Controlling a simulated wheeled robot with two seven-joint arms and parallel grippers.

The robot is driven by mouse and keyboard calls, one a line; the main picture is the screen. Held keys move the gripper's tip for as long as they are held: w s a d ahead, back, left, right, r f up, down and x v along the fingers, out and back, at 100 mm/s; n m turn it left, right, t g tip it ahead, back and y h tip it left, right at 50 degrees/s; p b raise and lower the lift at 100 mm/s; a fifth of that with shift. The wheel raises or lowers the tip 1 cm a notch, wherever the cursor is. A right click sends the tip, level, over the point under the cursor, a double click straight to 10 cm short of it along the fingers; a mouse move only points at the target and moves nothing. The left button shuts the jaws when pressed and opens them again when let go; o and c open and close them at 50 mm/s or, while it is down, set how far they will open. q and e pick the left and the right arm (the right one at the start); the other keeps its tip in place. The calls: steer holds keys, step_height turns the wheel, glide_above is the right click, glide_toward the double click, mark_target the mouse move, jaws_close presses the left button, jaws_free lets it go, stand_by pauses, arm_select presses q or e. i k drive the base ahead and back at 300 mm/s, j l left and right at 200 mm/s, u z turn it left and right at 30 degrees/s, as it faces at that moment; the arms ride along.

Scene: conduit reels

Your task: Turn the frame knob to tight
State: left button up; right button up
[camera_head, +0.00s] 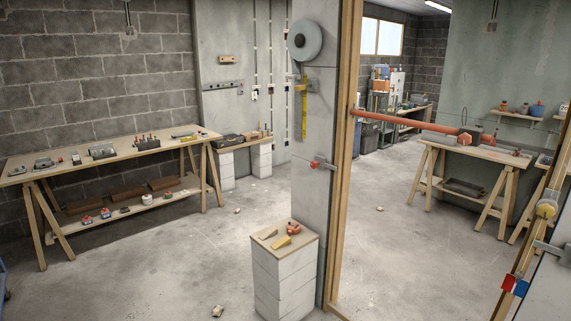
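A wooden door frame (346,150) stands right of centre. A red-orange bar (395,118) spans its opening, with an orange collar or knob (465,138) near its right end. A yellow round knob (547,208) sits on the right frame post. A red-handled clamp (318,163) is on the wall beside the left post. I cannot tell which of these is the frame knob, nor read any tight mark. Neither of my grippers is in view.
A block stand (284,270) with small tools stands in front of the left post. A wooden trestle bench (110,150) is at the left, another (475,152) beyond the opening. The concrete floor (190,250) between is mostly clear, with a few scraps.

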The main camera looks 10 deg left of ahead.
mark_target(313, 164)
steer(key=z, duration=0.2)
steer(key=i+j+z, duration=0.3)
steer(key=j+z, duration=0.3)
steer(key=i+j+z, duration=0.1)
steer(key=j+z, duration=0.25)
